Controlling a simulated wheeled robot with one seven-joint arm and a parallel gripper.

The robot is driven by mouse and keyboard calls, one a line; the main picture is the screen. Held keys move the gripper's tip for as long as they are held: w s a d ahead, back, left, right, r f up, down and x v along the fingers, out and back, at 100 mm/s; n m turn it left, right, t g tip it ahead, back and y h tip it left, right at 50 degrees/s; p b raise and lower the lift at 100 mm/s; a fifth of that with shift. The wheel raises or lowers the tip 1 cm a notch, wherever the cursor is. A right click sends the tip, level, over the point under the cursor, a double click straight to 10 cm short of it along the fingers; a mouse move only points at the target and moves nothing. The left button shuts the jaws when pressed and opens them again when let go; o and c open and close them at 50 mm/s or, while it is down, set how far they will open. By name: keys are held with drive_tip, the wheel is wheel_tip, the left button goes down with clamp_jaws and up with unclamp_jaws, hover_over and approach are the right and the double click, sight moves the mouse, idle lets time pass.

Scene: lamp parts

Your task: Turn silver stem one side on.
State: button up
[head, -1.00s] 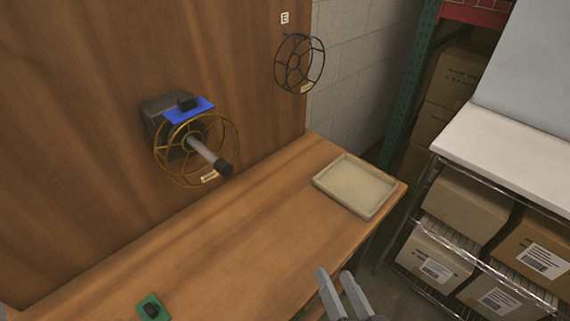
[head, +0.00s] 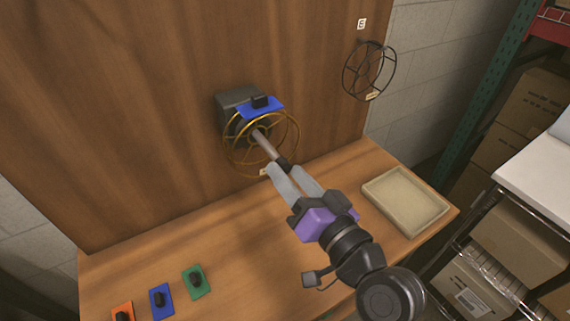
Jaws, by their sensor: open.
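The silver stem (head: 267,145) sticks out from a dark grey box (head: 235,97) on the wooden wall panel, with a dark tip at its outer end. A brass-coloured wire ring with spokes (head: 298,140) surrounds the stem near the wall. A blue plate (head: 262,109) with a black knob sits at the top of the box. My gripper (head: 296,174) is open, with its two grey fingers reaching toward the stem's dark tip. The tip is at or close to the fingertips; I cannot tell whether they touch it or whether it lies between them.
Orange (head: 122,312), blue (head: 161,301) and green (head: 196,282) plates with black knobs lie on the wooden table at left. An empty beige tray (head: 436,224) is at right. A black wire ring (head: 369,70) hangs on the wall at upper right. The table's middle is mostly clear.

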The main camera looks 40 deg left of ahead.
sight(266, 146)
drive_tip(key=shift+x, duration=1.1)
clamp_jaws()
